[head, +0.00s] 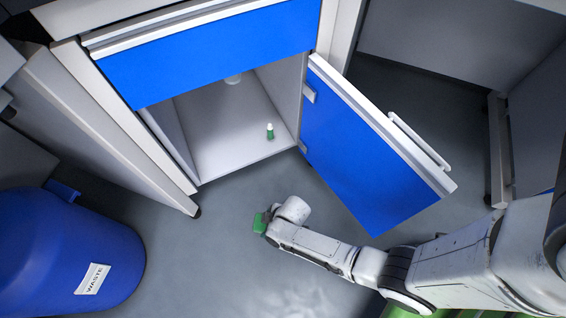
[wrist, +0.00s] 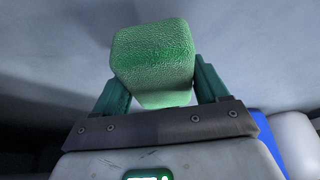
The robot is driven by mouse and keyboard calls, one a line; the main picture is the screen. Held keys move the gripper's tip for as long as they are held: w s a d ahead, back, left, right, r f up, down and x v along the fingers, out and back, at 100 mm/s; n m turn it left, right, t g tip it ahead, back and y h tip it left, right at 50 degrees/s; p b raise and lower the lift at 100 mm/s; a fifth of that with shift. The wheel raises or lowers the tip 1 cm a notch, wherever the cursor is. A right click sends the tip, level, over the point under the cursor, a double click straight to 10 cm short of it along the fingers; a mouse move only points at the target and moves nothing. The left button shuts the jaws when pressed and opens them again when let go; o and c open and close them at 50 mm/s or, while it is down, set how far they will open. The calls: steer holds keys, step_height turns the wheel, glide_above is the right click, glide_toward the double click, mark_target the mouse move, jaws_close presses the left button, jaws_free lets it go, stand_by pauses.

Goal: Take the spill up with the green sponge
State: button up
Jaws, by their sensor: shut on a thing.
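My gripper (wrist: 160,88) is shut on the green sponge (wrist: 152,52), with one dark green finger on each side of it. In the head view the sponge (head: 259,223) shows at the end of my arm, in front of the open cabinet and apart from it. I cannot make out a spill in either view. Pale patches show on the grey floor at the bottom of the head view, and I cannot tell whether they are only reflections.
The cabinet (head: 225,150) stands open, its blue door (head: 365,150) swung out to the right. Inside are a small green bottle with a white cap (head: 270,132) and a pale round thing (head: 233,78) farther back. A blue waste bin (head: 60,250) stands at the left. Floor between is clear.

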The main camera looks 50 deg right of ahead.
steer(key=shift+r+p, duration=1.4)
steer(key=shift+r, duration=0.5)
